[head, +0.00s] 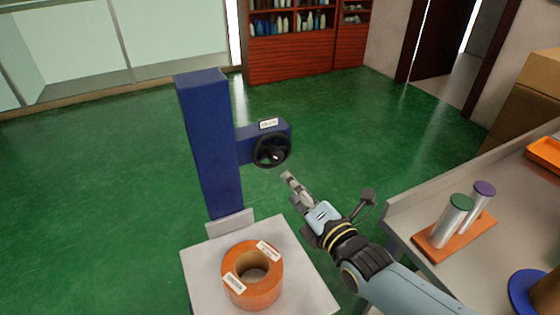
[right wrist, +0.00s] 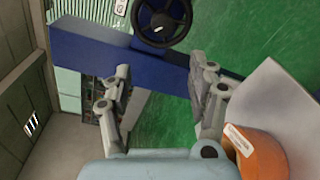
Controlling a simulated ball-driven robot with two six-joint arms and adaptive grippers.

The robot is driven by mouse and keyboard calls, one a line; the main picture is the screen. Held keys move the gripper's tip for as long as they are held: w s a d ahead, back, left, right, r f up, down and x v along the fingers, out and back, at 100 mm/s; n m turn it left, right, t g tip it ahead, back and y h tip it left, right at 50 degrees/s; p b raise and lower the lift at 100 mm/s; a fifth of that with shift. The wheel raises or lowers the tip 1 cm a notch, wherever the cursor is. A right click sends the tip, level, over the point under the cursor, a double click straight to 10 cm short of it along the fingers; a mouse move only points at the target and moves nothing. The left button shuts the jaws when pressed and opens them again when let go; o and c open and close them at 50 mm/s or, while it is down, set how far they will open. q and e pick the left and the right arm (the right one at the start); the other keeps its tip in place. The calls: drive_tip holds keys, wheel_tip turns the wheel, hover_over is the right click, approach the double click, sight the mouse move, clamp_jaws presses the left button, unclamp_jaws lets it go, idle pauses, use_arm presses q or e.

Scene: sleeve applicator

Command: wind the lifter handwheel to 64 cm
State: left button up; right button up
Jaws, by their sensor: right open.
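The black lifter handwheel (head: 272,150) sits on a short blue arm that juts right from the blue column (head: 210,145) in the head view. A white label (head: 268,124) is on top of that arm; its text is too small to read. My right gripper (head: 288,178) is just below and right of the handwheel, apart from it. In the right wrist view the handwheel (right wrist: 162,22) is at the top, beyond the open, empty fingers of my right gripper (right wrist: 160,82). My left gripper is not in view.
An orange roll (head: 253,278) with white labels lies on the pale platform (head: 205,265) at the column's foot. At the right, a grey table (head: 420,205) holds capped metal cylinders (head: 452,222) on an orange tray. Green floor (head: 120,180) is clear at left.

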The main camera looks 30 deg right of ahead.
sight(278, 158)
drive_tip(key=w+m+b, duration=0.3)
drive_tip(key=m+b, duration=0.3)
drive_tip(key=m, duration=0.1)
drive_tip(key=w+d+m+b, duration=0.1)
drive_tip(key=w+m+b, duration=0.3)
drive_tip(key=m+b, duration=0.2)
drive_tip(key=w+d+m+h+b, duration=0.1)
drive_tip(key=w+m+b, duration=0.2)
drive_tip(key=m+b, duration=0.3)
drive_tip(key=shift+w+f+m+t+b, duration=0.15)
drive_tip(key=shift+m+t+b, duration=0.25)
drive_tip(key=shift+m, duration=0.7)
drive_tip(key=shift+w+f, duration=0.1)
drive_tip(key=shift+w, duration=0.65)
